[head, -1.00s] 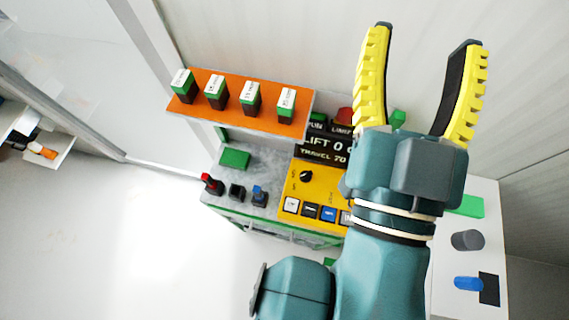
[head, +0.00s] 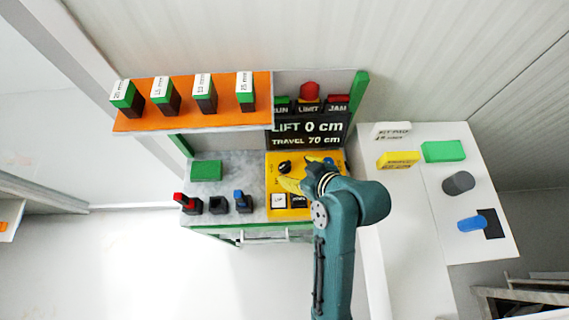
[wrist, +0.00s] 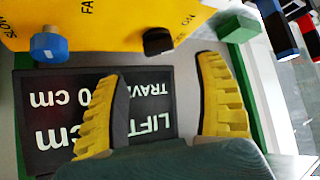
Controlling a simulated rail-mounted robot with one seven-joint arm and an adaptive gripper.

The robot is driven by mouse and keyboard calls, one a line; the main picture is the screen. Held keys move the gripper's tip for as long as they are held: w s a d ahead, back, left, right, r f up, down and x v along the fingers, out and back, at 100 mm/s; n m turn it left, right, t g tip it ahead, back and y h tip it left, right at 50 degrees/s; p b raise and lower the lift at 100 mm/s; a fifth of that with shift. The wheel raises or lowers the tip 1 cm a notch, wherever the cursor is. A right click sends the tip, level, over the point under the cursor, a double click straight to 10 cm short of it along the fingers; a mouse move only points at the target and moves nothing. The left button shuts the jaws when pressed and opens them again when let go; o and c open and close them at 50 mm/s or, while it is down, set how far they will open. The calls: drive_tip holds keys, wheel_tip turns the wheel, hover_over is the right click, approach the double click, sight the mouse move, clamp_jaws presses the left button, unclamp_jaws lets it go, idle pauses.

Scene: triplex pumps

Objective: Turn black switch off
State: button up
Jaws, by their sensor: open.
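The black switch (head: 284,167) is a small dark knob on the yellow control panel (head: 272,204). In the wrist view the black switch (wrist: 158,41) lies just past my fingertips, roughly in line with the gap between them. I cannot tell whether a finger touches the switch.
A blue knob (wrist: 48,45) with slow and fast labels is on the same panel. A black display (head: 305,133) reads "LIFT 0 cm". An orange shelf (head: 190,120) with several green-topped blocks overhangs at left.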

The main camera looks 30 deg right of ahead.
sight(285, 165)
drive_tip(key=x, duration=0.7)
drive_tip(key=shift+b, duration=0.35)
drive_tip(key=shift+s, duration=0.1)
drive_tip(key=c, duration=1.2)
